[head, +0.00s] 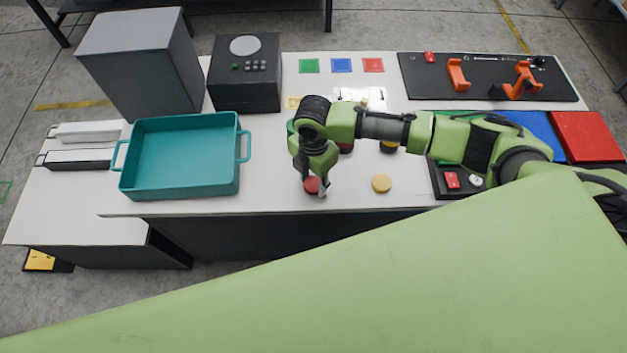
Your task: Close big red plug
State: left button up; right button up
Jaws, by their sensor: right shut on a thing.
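My right gripper (318,190) points down near the front edge of the white table, in the middle of the head view. It is shut on a round red plug (311,185), which shows just left of the fingers at about table height. I cannot tell whether the plug touches the table. Another dark red piece (346,148) shows partly behind my right arm. My left gripper is not in view.
A yellow round cap (381,184) lies right of the gripper. A teal tote (180,193) stands left. A dark box with buttons (246,90) and a tall grey box (145,65) stand behind. A black panel with orange clamps (490,85) is at the back right.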

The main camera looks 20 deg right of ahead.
jog(key=shift+w+r+b, duration=0.1)
jog(key=shift+r+b, duration=0.35)
jog(key=shift+r, duration=0.1)
jog(key=shift+r+b, duration=0.55)
jog(key=shift+r, duration=0.2)
jog(key=s+a+r+b, duration=0.3)
jog(key=s+a+r, duration=0.2)
jog(key=a+r, duration=0.5)
jog(key=a, duration=0.3)
jog(key=shift+s+r+b, duration=0.15)
jog(key=shift+b, duration=0.25)
jog(key=s+d+r+m+b, duration=0.1)
jog(key=d+r+m, duration=0.1)
jog(key=d+m, duration=0.7)
jog(key=s+d+r+m+b, duration=0.1)
jog(key=s+d+r+m, duration=0.1)
jog(key=d+m, duration=0.7)
jog(key=m, duration=0.5)
jog(key=shift+d+r+m, duration=0.25)
jog(key=shift+d+m, duration=0.1)
jog(key=shift+m, duration=0.05)
